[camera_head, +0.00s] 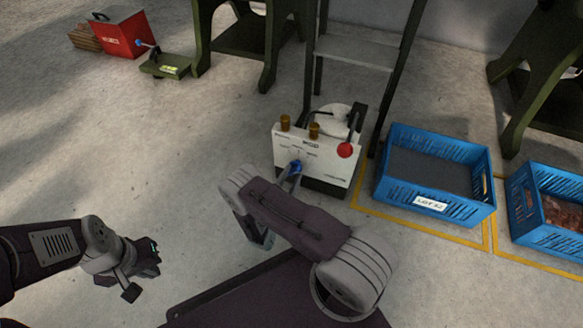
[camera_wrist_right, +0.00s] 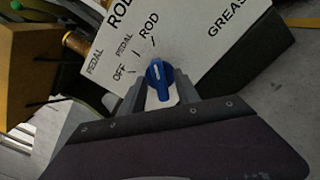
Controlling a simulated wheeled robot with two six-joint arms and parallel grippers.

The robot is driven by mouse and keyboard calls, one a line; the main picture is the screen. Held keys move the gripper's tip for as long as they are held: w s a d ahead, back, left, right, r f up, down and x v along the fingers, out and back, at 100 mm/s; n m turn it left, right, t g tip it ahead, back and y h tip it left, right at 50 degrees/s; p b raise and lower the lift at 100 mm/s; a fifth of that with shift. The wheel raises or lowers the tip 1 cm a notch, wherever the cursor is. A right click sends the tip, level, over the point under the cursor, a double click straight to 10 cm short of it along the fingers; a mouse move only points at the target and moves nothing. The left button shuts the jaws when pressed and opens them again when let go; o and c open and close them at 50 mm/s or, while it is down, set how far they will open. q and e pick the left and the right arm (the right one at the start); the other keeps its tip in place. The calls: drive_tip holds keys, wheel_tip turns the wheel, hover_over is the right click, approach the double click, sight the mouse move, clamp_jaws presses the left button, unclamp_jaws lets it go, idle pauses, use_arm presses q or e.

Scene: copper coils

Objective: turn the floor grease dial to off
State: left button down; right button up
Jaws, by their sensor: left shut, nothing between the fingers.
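The blue grease dial (camera_head: 295,167) sits on the front of a white control box (camera_head: 325,160). In the right wrist view the dial (camera_wrist_right: 157,80) shows a white mark near its upper end, which points roughly up between the printed words. The labels OFF, PEDAL and ROD stand up and to the left of it. My right gripper (camera_wrist_right: 161,88) is open, one finger on each side of the dial. I see pale gaps beside the dial's lower part. In the head view my right arm partly hides this gripper. My left gripper (camera_head: 150,262) is shut and empty, low over the floor at left.
The box carries two brass cylinders (camera_head: 314,130) and a red-knobbed lever (camera_head: 345,150). A blue crate (camera_head: 440,195) stands to its right, with another (camera_head: 550,237) beyond. A green pedal (camera_head: 166,66) and a red box (camera_head: 122,35) lie at back left. The left floor is clear.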

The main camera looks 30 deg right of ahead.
drive_tip(key=shift+w+d, duration=0.15)
drive_tip(key=shift+d, duration=0.05)
clamp_jaws()
drive_tip(key=shift+r+n, duration=0.1)
drive_tip(key=shift+n, duration=0.2)
drive_tip(key=n+p, duration=0.1)
drive_tip(key=n, duration=0.1)
drive_tip(key=shift+n, duration=0.4)
drive_tip(key=n+p, duration=0.1)
drive_tip(key=n, duration=0.2)
drive_tip(key=shift+n, duration=0.3)
drive_tip(key=n+p, duration=0.1)
drive_tip(key=n, duration=0.3)
drive_tip(key=shift+w+a, duration=0.1)
drive_tip(key=n, duration=0.4)
drive_tip(key=shift+n, duration=0.3)
